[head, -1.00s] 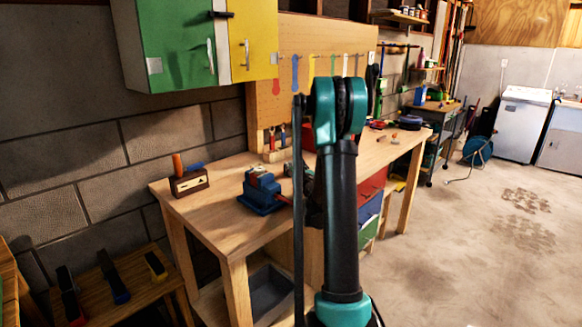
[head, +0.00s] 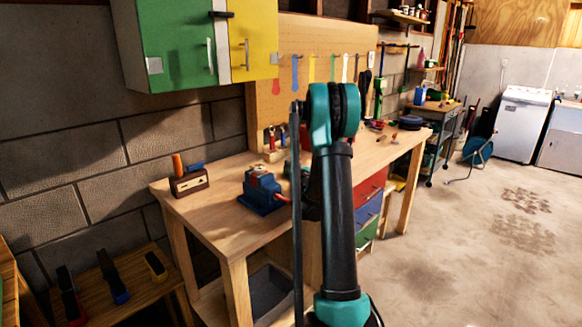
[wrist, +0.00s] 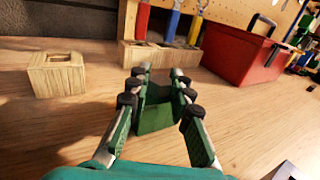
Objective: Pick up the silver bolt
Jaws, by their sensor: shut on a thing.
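I cannot make out the silver bolt in either view. In the wrist view my gripper (wrist: 162,70) is low over the wooden workbench top (wrist: 235,125), its two fingers apart with a green blocky thing (wrist: 155,118) between them. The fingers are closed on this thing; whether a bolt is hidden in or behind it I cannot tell. In the head view my arm hides most of the gripper over the workbench (head: 225,210).
A wooden block with a square hole (wrist: 57,75) stands left of the gripper. A tool rack (wrist: 160,56) with colored handles is behind, and a red toolbox (wrist: 237,55) is back right. A blue vise (head: 262,192) sits on the bench. Bare bench lies right of the gripper.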

